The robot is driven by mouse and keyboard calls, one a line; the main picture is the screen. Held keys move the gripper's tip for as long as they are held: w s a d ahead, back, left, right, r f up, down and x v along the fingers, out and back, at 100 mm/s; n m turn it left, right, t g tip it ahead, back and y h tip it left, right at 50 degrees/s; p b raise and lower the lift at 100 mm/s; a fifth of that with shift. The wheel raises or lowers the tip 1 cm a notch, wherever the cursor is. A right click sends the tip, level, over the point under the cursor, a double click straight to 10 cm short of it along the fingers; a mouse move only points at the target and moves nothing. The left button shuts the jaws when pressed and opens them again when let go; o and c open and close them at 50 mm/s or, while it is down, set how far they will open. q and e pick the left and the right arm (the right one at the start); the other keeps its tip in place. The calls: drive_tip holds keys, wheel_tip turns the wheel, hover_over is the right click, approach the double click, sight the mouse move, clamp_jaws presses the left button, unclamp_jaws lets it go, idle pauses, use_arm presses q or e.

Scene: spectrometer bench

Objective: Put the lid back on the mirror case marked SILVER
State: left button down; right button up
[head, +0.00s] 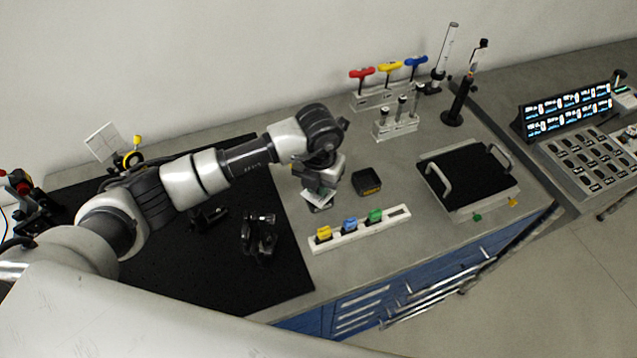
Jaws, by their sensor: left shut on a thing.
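My left gripper (319,192) points down over the bench, left of a small dark square case (366,182). The case looks open at the top, with a dark inside; no marking on it can be read at this size. The gripper is shut on a small flat piece, seemingly the lid (318,207), which shows pale and dark just below the fingers. The gripper and wrist hide much of it, and I cannot tell whether it touches the bench. My right gripper is not in view.
A white rack (360,229) with yellow, blue and green blocks lies in front of the case. A black-topped tray (468,178) with two handles stands to the right. Vial and hex-key stands (396,126) are behind. A black mat (200,255) covers the left.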

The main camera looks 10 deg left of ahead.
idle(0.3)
use_arm(q)
drive_tip(key=c, duration=0.5)
unclamp_jaws()
drive_tip(key=shift+r+p, duration=2.1)
drive_tip(key=shift+r, duration=1.4)
drive_tip(key=shift+c, duration=0.5)
clamp_jaws()
